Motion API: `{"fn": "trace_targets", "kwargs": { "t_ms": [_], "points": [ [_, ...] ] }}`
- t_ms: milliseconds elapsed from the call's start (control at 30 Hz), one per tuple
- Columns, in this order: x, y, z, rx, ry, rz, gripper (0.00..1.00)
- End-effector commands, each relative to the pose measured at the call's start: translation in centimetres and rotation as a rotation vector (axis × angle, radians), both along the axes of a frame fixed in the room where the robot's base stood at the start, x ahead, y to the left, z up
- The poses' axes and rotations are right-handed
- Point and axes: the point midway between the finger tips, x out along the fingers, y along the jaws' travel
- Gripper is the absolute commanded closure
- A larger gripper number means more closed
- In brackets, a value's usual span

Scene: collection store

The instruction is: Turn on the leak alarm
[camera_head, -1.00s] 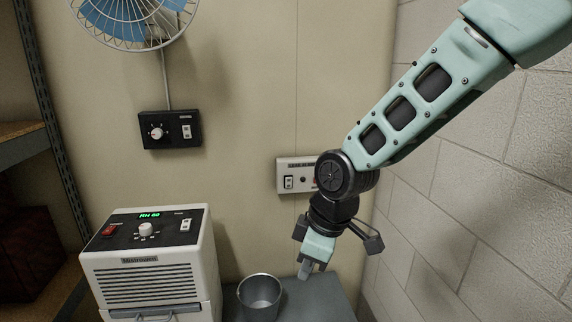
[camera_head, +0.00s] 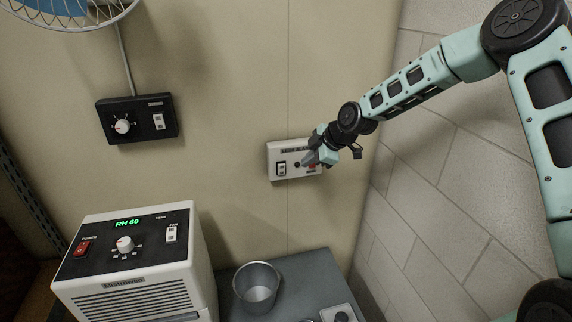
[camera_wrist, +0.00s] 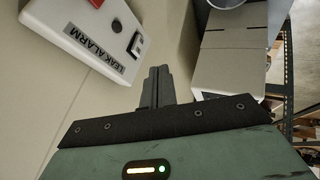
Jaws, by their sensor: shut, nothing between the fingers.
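The leak alarm (camera_head: 284,147) is a pale wall box with a dark label, a rocker switch (camera_head: 281,169) at its left, a dark round spot in the middle and a red part at its right. In the wrist view the box (camera_wrist: 70,30) is at the upper left, its label reading LEAK ALARM, with the switch (camera_wrist: 136,44) at its near end. My gripper (camera_head: 308,160) is shut and empty, in front of the box's right half and partly hiding it. In the wrist view the fingertips (camera_wrist: 158,72) lie to the right of the box. I cannot tell whether they touch anything.
A dehumidifier (camera_head: 140,285) showing RH 60 stands at lower left. A metal bucket (camera_head: 257,290) stands on a grey surface (camera_head: 310,270) below the alarm. A black control box (camera_head: 140,132) and a fan (camera_head: 60,12) are on the wall at left. A block wall (camera_head: 450,170) bounds the right.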

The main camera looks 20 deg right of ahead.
Motion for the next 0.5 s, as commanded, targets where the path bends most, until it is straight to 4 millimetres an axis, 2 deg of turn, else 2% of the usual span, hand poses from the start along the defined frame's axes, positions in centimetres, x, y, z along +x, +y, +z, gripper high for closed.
{"fn": "trace_targets", "kwargs": {
  "t_ms": [267,500],
  "points": [
    [0.6,0.6,-0.8,0.001,0.004,0.001,1.0],
    [2.6,2.5,-4.1,0.002,0.005,0.001,1.0]
  ]
}}
